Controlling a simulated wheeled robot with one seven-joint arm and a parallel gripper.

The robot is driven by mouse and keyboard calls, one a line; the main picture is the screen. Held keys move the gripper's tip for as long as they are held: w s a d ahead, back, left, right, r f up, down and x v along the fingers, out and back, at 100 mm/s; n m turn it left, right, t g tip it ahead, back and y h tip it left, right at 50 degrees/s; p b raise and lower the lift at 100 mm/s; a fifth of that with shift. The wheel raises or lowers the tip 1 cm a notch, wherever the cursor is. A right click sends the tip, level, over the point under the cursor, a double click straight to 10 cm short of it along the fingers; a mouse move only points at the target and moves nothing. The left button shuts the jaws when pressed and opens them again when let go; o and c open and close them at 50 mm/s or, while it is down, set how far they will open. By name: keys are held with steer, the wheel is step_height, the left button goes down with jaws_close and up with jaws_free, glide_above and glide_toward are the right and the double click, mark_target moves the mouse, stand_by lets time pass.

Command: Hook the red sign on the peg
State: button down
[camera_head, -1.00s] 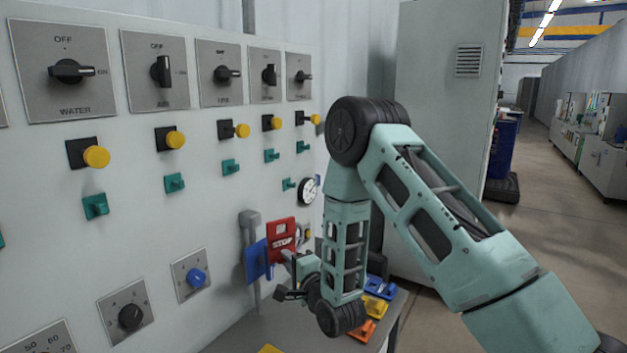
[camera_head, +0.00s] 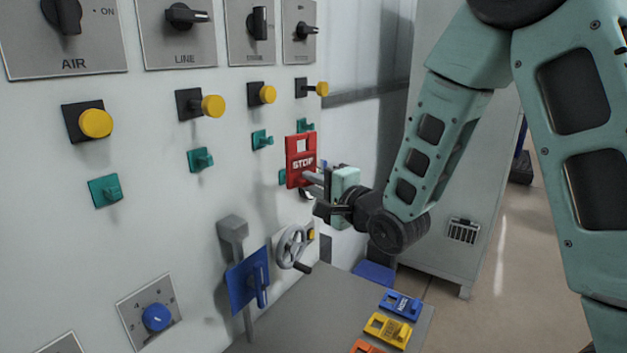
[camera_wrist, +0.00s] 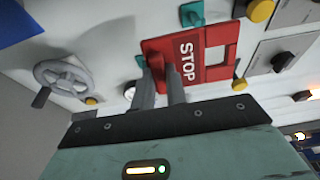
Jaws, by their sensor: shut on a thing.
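The red STOP sign (camera_head: 300,160) is held upright in front of the panel, its square cutout at the top. It also shows in the wrist view (camera_wrist: 198,73), turned sideways. My gripper (camera_head: 311,182) is shut on the sign's handle at its lower part; both fingers show in the wrist view (camera_wrist: 160,88). Teal pegs stick out of the panel close by: one left of the sign (camera_head: 262,140) and one at its upper right (camera_head: 304,126). Another is partly hidden behind its left edge. Whether the sign touches any peg cannot be told.
A blue sign (camera_head: 243,286) is at the grey bracket (camera_head: 232,228) below left. A handwheel (camera_head: 291,247) juts out under my gripper. Yellow buttons (camera_head: 262,94) sit above the pegs. The grey table (camera_head: 325,306) holds blue, yellow and orange signs at its right.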

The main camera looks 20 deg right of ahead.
steer(key=shift+w+a+f, duration=0.15)
steer(key=shift+w+a, duration=0.8)
steer(key=shift+w, duration=0.25)
steer(key=shift+w+a+f, duration=0.1)
steer(key=shift+w+a, duration=0.8)
steer(key=shift+w, duration=0.35)
steer(key=shift+w+a+f, duration=0.15)
steer(key=shift+w+a, duration=0.8)
steer(key=shift+w, duration=0.25)
steer(key=c, duration=1.3)
jaws_free()
steer(key=shift+c, duration=0.2)
